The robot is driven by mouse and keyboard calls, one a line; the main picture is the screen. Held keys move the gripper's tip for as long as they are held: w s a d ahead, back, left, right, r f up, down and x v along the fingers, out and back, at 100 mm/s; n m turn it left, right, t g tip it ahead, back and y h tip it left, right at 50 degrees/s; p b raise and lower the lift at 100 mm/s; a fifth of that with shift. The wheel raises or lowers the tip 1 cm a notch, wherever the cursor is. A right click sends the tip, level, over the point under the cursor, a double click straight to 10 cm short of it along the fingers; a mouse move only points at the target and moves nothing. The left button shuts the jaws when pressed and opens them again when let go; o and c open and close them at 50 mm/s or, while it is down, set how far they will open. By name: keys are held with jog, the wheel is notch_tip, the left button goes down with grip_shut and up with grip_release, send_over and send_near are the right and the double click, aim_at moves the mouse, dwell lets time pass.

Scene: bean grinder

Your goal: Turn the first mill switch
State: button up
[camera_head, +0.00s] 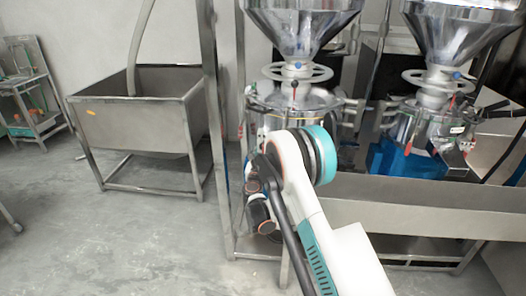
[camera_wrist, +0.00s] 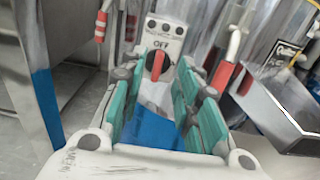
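The mill switch (camera_wrist: 157,63) shows in the wrist view as a black knob with a red grip, on a pale plate marked "OFF". The red grip stands roughly upright, slightly tilted. My gripper (camera_wrist: 163,82) is open, its teal pads on either side of the knob in the picture. I cannot tell whether the pads touch the knob; they look apart from it. In the head view the near mill (camera_head: 290,98) stands behind my arm, with a steel hopper above. The switch and my fingertips are hidden there by my arm.
A second mill (camera_head: 432,125) with a blue base stands to the right, behind a long steel trough (camera_head: 415,200). A steel bin (camera_head: 140,125) stands at the left. A steel post (camera_head: 212,110) rises beside the near mill. Open floor (camera_head: 110,235) lies at the left front.

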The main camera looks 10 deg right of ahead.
jog(key=b+x, duration=0.1)
jog(key=x, duration=0.5)
grip_shut()
